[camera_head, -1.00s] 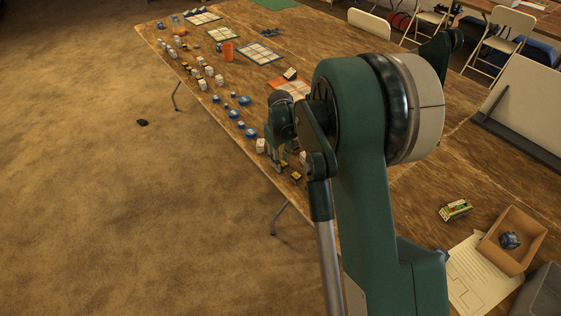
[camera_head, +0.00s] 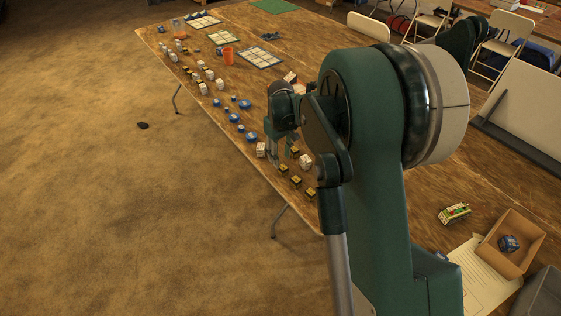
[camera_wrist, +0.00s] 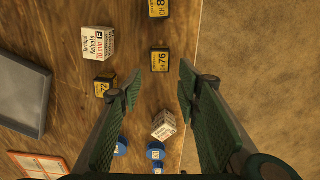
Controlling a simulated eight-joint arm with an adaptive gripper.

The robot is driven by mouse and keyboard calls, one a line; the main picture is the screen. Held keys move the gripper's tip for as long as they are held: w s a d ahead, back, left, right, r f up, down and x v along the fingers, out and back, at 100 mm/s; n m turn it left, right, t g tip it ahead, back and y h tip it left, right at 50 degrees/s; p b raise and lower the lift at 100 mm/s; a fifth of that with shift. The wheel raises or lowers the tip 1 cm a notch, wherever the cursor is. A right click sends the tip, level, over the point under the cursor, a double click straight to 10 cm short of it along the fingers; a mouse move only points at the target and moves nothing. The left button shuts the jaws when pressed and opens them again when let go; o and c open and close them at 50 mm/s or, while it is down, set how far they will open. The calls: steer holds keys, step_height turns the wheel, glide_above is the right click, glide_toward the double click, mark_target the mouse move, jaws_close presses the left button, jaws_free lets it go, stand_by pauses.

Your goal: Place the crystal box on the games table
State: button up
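My gripper (camera_wrist: 160,85) is open and empty, with its fingers spread either side of bare wood in the wrist view. It hangs over the near-left edge of the long wooden table (camera_head: 300,50), which bears game boards at its far end. A white box with printed lettering (camera_wrist: 98,43) lies left of the fingers. A smaller white cube (camera_wrist: 164,124) sits between them, lower in the picture. A yellow-and-black box (camera_wrist: 160,60) lies just beyond the fingertips. I cannot tell for sure which box is the crystal box. In the head view my gripper (camera_head: 279,152) is partly hidden by my arm.
Blue discs (camera_head: 234,117) and several small boxes line the left edge. An orange cup (camera_head: 228,55) and boards (camera_head: 260,59) stand farther back. A grey tray (camera_wrist: 20,90) lies left in the wrist view. A cardboard box (camera_head: 525,240) is at the right.

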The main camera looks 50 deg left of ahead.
step_height(320, 180, up, 7)
steer(key=shift+f+p, duration=0.15)
steer(key=shift+p, duration=0.25)
stand_by(0.5)
stand_by(0.4)
